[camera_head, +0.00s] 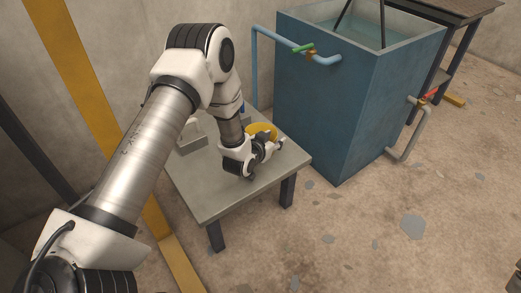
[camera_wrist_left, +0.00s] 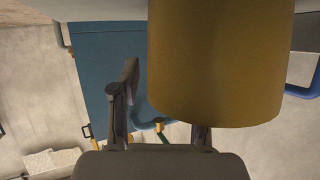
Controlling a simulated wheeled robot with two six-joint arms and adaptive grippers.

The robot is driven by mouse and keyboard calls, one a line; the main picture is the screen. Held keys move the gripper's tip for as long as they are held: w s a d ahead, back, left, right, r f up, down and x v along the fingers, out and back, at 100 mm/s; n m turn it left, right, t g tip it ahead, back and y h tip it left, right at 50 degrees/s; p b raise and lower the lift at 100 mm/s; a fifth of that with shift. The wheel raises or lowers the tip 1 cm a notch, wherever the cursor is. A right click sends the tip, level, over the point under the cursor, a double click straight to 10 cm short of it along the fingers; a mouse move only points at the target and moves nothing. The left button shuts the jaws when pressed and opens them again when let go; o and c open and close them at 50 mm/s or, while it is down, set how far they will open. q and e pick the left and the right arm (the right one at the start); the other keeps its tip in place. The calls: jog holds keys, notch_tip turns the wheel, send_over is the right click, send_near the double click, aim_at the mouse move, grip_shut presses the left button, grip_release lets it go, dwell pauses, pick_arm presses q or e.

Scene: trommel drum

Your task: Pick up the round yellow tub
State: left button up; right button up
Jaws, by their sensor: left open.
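The round yellow tub (camera_head: 262,129) stands on the grey table (camera_head: 205,203), near its back right side. My left gripper (camera_head: 272,148) is low over the table, right beside the tub, and hides part of it. In the left wrist view the tub (camera_wrist_left: 215,60) is large and close, towards the right. My left gripper (camera_wrist_left: 165,100) is open there. One finger stands clear to the left of the tub, and the other is partly hidden by the tub. I cannot tell whether either finger touches it. My right gripper is not in view.
A large blue water tank (camera_head: 340,115) stands behind and right of the table, with a pipe and green-handled valve (camera_head: 303,48) towards it. A small grey item (camera_head: 191,144) sits at the table's back left. A yellow post (camera_head: 85,85) is at left. The table's front is clear.

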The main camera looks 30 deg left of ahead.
pick_arm(q)
jog(key=shift+r, duration=0.15)
grip_shut()
